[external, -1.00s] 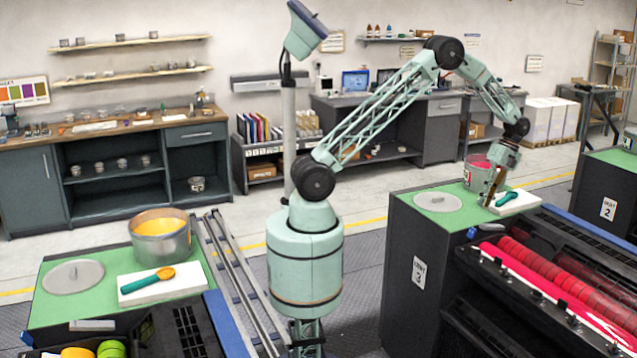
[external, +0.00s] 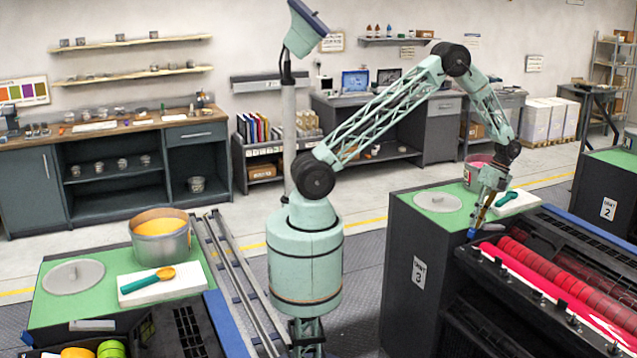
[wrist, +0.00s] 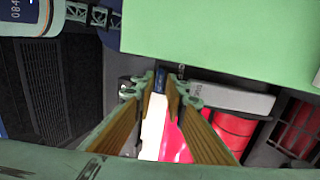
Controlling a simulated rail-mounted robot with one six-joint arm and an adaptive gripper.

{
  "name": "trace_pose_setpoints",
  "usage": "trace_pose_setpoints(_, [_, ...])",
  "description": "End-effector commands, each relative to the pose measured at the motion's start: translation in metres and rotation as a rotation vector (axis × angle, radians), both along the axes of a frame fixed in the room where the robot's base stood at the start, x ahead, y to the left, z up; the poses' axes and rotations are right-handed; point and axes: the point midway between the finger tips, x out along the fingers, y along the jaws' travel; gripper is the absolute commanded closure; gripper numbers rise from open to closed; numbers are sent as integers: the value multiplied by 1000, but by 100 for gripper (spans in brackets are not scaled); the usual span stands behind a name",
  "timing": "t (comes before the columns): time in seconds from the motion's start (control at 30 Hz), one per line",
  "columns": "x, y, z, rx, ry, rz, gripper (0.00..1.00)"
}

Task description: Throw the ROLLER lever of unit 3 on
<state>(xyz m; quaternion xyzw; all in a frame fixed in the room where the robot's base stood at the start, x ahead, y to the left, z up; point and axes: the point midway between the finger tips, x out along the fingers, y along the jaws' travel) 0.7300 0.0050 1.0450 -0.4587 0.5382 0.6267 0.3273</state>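Unit 3 (external: 410,275) is the dark cabinet with a green top at the right. A small blue lever knob (external: 471,234) sits at its near top edge, beside the rollers. I cannot read a lever label or tell its on/off position. My gripper (external: 476,226) points down at this knob, its fingertips very close to it. In the wrist view my gripper (wrist: 162,84) has its two brown-padded fingers apart, with the dark blue knob (wrist: 160,77) showing in the gap between the tips. I cannot tell whether they touch it.
Pink-red rollers (external: 560,280) lie right of the knob. On the green top are a round lid (external: 437,202), a tin of pink ink (external: 472,180) and a green-handled tool (external: 505,199) on a white slab. The green top's edge is close to the fingers in the wrist view.

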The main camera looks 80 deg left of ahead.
Motion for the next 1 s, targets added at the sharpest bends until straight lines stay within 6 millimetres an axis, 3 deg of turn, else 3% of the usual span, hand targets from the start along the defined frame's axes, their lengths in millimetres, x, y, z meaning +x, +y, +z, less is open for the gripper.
trace_pose_setpoints(0.33, [-13,-3,-31,0,1,0,88])
trace_pose_setpoints(0.8, [-15,-3,-37,0,0,0,88])
trace_pose_setpoints(0.93, [-15,-3,-37,0,0,0,99])
trace_pose_setpoints(1.0, [-15,-3,-37,0,0,0,100])
